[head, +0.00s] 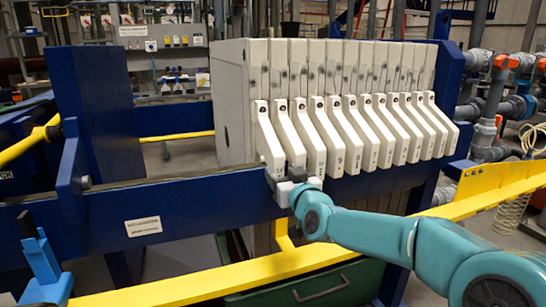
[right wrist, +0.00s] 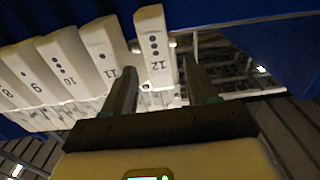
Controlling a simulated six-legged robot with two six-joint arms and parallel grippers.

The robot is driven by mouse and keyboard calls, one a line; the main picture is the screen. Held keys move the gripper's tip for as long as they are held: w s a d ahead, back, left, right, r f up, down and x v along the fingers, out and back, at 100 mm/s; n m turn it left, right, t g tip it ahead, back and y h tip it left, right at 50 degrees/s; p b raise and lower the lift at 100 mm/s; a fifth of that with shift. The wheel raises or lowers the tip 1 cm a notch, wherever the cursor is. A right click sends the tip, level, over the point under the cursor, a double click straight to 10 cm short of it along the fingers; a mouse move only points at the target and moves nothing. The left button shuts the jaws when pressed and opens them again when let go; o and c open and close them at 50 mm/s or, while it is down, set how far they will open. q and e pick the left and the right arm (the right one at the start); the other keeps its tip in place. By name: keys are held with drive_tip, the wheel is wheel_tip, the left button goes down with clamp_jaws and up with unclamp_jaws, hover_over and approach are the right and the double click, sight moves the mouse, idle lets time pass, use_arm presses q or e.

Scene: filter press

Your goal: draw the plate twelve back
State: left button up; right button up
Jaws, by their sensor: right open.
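Plate twelve is the leftmost plate of the pack in the head view, with a white handle (head: 268,140). The right wrist view shows its handle (right wrist: 154,47), marked 12 with dark dots, in the upper middle. My right gripper (head: 278,180) is at the lower end of this handle. In the right wrist view the right gripper (right wrist: 160,80) is open, one finger on each side of handle twelve. The left finger lies between handles eleven (right wrist: 107,52) and twelve. Whether either finger touches the handle is unclear. My left gripper is not in view.
The other plates (head: 370,130) stand close together to the right of plate twelve. A blue side beam (head: 200,207) runs below the handles. The rail space left of the pack, toward the blue upright (head: 95,95), is clear. A yellow rail (head: 200,285) crosses in front.

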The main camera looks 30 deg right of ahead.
drive_tip(key=p+x, duration=0.1)
drive_tip(key=x, duration=0.1)
drive_tip(key=p+x, duration=0.1)
drive_tip(key=x, duration=0.1)
drive_tip(key=p+x, duration=0.1)
drive_tip(key=x, duration=0.1)
drive_tip(key=shift+w+r, duration=0.25)
drive_tip(key=shift+w, duration=0.05)
drive_tip(key=shift+w+d+f+p, duration=0.2)
drive_tip(key=shift+w+p, duration=0.15)
drive_tip(key=shift+w, duration=0.2)
clamp_jaws()
